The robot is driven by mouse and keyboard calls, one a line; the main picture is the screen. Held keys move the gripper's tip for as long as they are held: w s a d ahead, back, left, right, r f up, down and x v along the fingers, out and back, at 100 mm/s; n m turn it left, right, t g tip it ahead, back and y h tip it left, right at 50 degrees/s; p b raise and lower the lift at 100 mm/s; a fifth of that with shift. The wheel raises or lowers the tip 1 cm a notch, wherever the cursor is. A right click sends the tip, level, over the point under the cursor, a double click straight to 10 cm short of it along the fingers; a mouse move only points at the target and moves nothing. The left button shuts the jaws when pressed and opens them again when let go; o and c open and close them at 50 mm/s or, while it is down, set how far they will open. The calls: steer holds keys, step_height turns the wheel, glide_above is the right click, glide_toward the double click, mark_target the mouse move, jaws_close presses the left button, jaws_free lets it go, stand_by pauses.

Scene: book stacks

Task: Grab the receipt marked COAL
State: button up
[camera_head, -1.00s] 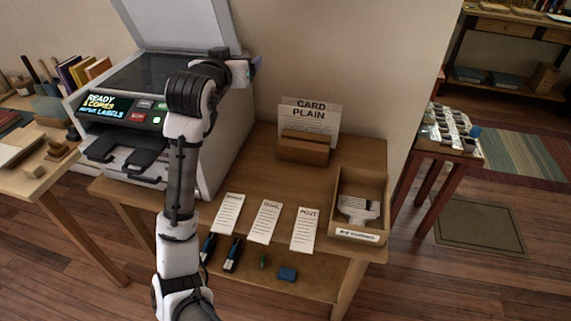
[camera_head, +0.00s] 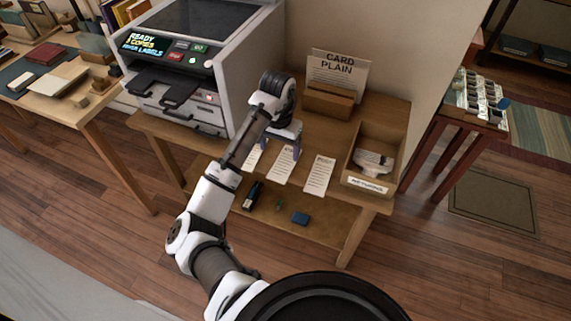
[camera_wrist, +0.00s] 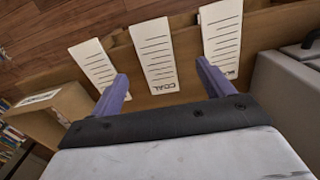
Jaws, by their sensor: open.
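The receipt marked COAL (camera_wrist: 155,56) lies on the wooden table, the middle one of three white slips in the wrist view. In the head view the same receipt (camera_head: 282,166) lies partly behind my arm's end. My gripper (camera_wrist: 163,76) is open and empty, its two purple fingers spread either side of the COAL receipt in the picture, apparently above it. In the head view my gripper (camera_head: 282,143) hangs over the row of slips. Another receipt (camera_head: 319,177) lies to the right, and the left one (camera_head: 252,156) is partly hidden by my arm.
A printer (camera_head: 196,95) stands left on the table. A wooden holder with a CARD PLAIN sign (camera_head: 337,72) stands at the back. An open tray labelled RETURNS (camera_head: 365,183) sits at the right end. A lower shelf (camera_head: 325,223) holds small items.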

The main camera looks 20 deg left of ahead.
mark_target(282, 168)
steer(key=shift+d+f+p, duration=0.2)
steer(key=shift+f+p, duration=0.2)
steer(key=shift+f, duration=1.25)
steer(key=shift+d+f+p, duration=0.2)
steer(key=shift+f+p, duration=0.15)
steer(key=shift+f, duration=1.3)
steer(key=c, duration=1.1)
steer(key=shift+o, duration=0.2)
steer(key=shift+r, duration=0.1)
